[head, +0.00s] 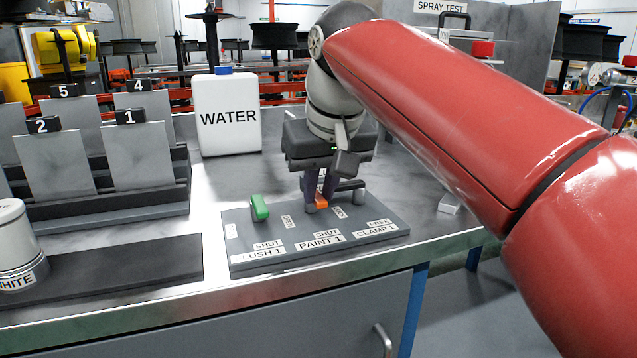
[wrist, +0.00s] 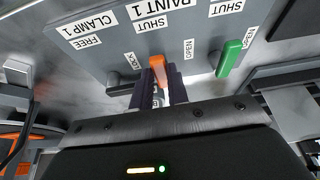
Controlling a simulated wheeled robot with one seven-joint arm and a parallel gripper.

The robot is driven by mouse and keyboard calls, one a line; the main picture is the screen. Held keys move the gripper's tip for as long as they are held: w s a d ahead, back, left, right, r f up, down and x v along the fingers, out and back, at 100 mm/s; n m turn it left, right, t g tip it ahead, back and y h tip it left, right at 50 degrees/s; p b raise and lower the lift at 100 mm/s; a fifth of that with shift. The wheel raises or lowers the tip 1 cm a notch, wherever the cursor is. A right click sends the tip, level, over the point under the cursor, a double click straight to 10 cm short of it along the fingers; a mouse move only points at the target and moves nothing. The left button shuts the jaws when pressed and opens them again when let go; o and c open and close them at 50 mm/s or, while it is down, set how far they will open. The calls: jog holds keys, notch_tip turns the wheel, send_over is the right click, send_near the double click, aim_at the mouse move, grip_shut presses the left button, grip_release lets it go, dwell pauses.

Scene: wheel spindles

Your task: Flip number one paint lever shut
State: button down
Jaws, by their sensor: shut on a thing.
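The paint lever has an orange handle (head: 321,201) and stands on the grey control panel (head: 240,249), behind the PAINT 1 label (head: 319,242). My gripper (head: 315,203) reaches down over it, with its fingers closed around the handle. In the wrist view the orange handle (wrist: 157,66) shows between my gripper's dark fingers (wrist: 160,88), its tip toward the SHUT label (wrist: 150,24). An OPEN label (wrist: 188,50) is to its right there. The fingers hide the lever's lower part, so its exact angle is hard to tell.
A green lever (head: 259,207) is left of my gripper on the same panel. A dark clamp lever (head: 350,185) is close on the right. A WATER jug (head: 228,135) stands behind, numbered plates (head: 138,158) left, and a white paint can (head: 14,242) at far left.

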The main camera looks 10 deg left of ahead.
jog(key=c, duration=1.4)
grip_release()
jog(key=shift+o, duration=0.2)
jog(key=shift+r, duration=0.1)
jog(key=p+v, duration=0.2)
jog(key=v, duration=0.5)
jog(key=shift+s+r, duration=0.15)
jog(key=shift+r, duration=0.1)
jog(key=shift+d, duration=0.1)
jog(key=s+d+f+m, duration=0.2)
jog(key=s+d+f, duration=0.2)
jog(key=d+f, duration=0.4)
jog(key=s+d+f+m+t+h, duration=0.1)
jog(key=s+d+f, duration=0.3)
jog(key=d+f, duration=0.4)
jog(key=s+d+f+m+h, duration=0.1)
jog(key=s+d+f+m, duration=0.2)
jog(key=s+d+f, duration=0.2)
notch_tip(320, 180, down, 7)
jog(key=d, duration=0.3)
jog(key=shift+t, duration=0.4)
